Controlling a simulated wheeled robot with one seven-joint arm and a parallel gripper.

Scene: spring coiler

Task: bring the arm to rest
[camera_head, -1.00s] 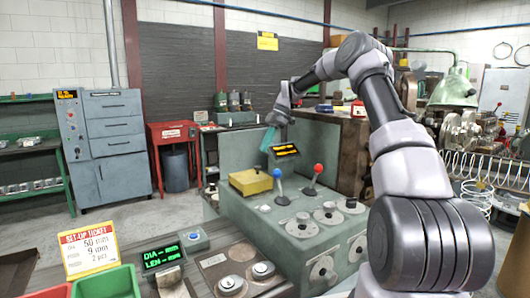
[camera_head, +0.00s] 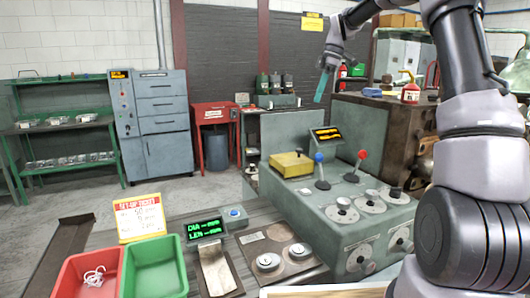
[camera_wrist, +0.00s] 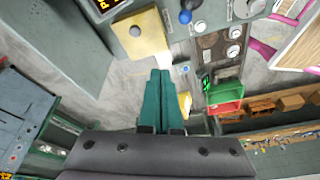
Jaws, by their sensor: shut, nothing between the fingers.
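My gripper (camera_head: 322,86) hangs in the air over the back of the green-grey machine (camera_head: 300,205), its teal fingers pointing down. The fingers are shut with nothing between them. In the wrist view my gripper (camera_wrist: 158,100) shows as two teal fingers side by side, touching nothing. My arm is raised and bent, running up along the right side of the head view.
The machine carries a blue-knobbed lever (camera_head: 319,157), a red-knobbed lever (camera_head: 362,155), dials and a yellow block (camera_head: 291,164). A red bin (camera_head: 85,275) and a green bin (camera_head: 155,268) stand at the front left. The floor at left is clear.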

